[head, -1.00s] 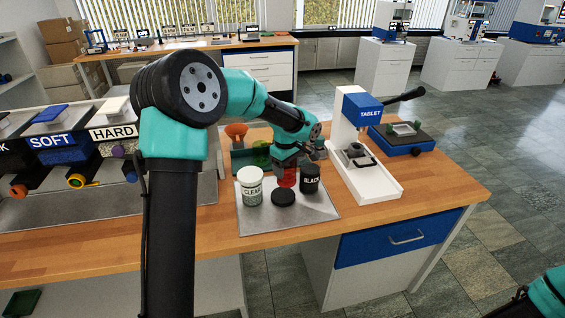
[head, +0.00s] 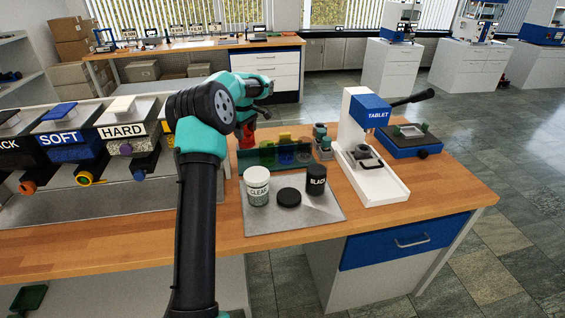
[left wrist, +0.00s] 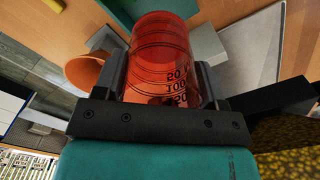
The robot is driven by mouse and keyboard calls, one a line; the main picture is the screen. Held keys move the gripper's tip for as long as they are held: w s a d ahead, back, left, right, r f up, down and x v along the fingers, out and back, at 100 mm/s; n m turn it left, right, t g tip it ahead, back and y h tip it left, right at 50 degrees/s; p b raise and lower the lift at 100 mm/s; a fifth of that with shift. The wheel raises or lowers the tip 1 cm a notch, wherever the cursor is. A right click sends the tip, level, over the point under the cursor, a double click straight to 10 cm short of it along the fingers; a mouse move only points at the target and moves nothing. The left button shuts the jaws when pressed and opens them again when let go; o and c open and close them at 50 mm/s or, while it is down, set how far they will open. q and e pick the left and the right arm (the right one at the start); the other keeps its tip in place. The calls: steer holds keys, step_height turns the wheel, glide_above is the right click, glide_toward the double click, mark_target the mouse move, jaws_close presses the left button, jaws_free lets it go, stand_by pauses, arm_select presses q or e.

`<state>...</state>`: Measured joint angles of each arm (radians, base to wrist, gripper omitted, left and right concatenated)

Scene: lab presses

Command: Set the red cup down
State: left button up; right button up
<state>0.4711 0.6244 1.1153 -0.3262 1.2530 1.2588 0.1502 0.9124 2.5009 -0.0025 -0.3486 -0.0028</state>
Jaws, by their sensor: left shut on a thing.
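The red cup (head: 246,137) is see-through, with printed measuring marks that show in the left wrist view (left wrist: 160,60). My left gripper (head: 252,112) is shut on the red cup, with one finger on each side of it in the left wrist view (left wrist: 160,85). In the head view the gripper and cup are at the left end of a dark green rack (head: 262,168), and the arm hides part of this place. I cannot tell whether the cup touches the rack or the bench. My right gripper is not in view.
In front, a metal tray (head: 318,212) holds a CLEAR jar (head: 257,188), a BLACK jar (head: 316,181) and a black disc (head: 289,196). The TABLET press (head: 372,188) stands right. An orange funnel (left wrist: 86,72) is beside the cup.

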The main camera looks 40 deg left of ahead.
mark_target(246, 141)
arm_select(q)
steer(key=shift+a, duration=0.1)
steer(key=shift+f, duration=2.5)
steer(key=shift+f, duration=2.5)
steer(key=shift+f, duration=0.1)
steer(key=o, duration=1)
step_height(246, 141, up, 12)
steer(key=shift+r, duration=0.15)
